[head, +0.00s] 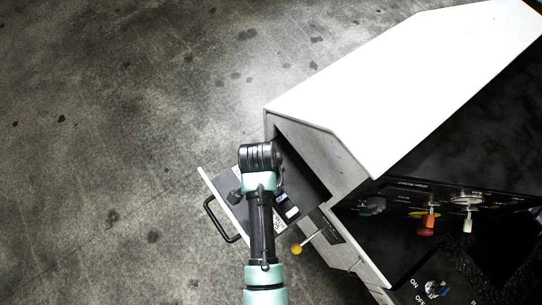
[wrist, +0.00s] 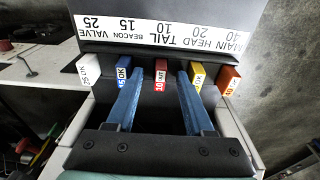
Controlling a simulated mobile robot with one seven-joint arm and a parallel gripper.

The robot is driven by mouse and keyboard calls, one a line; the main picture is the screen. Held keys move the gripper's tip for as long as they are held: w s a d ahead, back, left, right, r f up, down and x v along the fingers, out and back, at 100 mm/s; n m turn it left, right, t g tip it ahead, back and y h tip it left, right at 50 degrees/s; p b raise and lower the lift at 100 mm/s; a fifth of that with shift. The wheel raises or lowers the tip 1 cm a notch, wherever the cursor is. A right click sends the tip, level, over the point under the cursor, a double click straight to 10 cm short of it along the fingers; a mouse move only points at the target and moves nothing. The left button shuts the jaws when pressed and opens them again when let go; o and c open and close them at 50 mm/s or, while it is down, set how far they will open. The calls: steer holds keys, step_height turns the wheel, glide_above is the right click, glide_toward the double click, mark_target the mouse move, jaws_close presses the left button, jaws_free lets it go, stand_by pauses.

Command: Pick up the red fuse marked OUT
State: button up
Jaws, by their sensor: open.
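The red fuse (wrist: 161,78) is in the middle of a row of fuses in the wrist view. Its small white label appears upside down, with 10 and what looks like OUT. My gripper (wrist: 160,74) is open. Its two blue fingers point at the row, one on each side of the red fuse, with visible gaps to it. The left finger overlaps the blue fuse (wrist: 123,74) in the picture and the right one is close to the yellow fuse (wrist: 197,76). Whether they touch these is unclear. In the head view my arm hides the red fuse and my gripper.
A white fuse (wrist: 89,70) and an orange fuse (wrist: 229,80) end the row. A label strip (wrist: 160,32) stands behind it. In the head view, the pulled-out drawer (head: 210,181) has a black handle (head: 217,222). A yellow-knobbed lever (head: 297,249) is close to my arm.

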steer(key=shift+c, duration=0.3)
jaws_close()
